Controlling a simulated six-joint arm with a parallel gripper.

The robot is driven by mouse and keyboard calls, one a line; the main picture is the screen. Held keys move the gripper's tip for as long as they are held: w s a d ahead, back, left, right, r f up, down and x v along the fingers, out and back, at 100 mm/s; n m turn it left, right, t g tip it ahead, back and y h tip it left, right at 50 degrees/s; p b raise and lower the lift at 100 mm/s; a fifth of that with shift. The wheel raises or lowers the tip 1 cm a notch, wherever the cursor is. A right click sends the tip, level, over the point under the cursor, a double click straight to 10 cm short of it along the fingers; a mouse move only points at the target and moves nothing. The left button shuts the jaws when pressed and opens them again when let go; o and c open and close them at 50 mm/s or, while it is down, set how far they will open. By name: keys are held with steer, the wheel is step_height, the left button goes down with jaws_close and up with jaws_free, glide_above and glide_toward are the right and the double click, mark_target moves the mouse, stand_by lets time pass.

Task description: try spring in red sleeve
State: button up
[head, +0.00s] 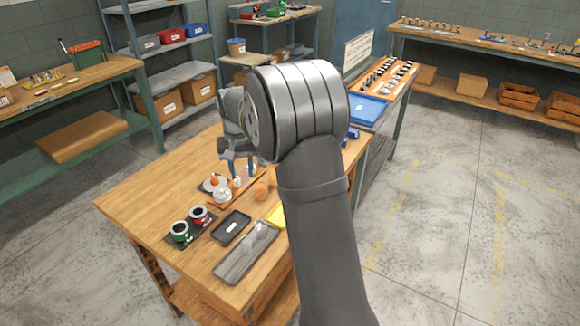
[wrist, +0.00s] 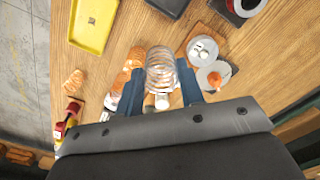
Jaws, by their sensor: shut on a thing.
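My gripper (wrist: 160,88) has its two blue fingers shut on a silvery wire spring (wrist: 160,68), held between the tips in the wrist view. In the head view my gripper (head: 238,168) is above the wooden table, partly hidden by my arm. The red sleeve (head: 199,214) stands on a dark base at the table's front left, beside the green sleeve (head: 180,229). The spring is apart from both sleeves. Part of a red-marked ring (wrist: 245,6) shows at the top right edge of the wrist view.
A black tray (head: 232,226), a clear grey tray (head: 245,254) and a yellow tray (wrist: 92,22) lie on the table. Copper-coloured coils (wrist: 133,57) lie left of the held spring. A round part with an orange knob (wrist: 220,72) lies right of it.

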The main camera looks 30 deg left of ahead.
steer(key=s+a+n, duration=0.3)
steer(key=s+a, duration=0.5)
steer(key=s, duration=0.4)
steer(key=shift+s+f, duration=0.15)
steer(key=shift+f, duration=2.05)
steer(key=shift+d+f, duration=0.1)
steer(key=shift+f, duration=0.3)
stand_by(0.4)
steer(key=shift+r, duration=2.5)
steer(key=shift+f, duration=0.1)
steer(key=shift+f, duration=2)
steer(key=shift+f, duration=0.2)
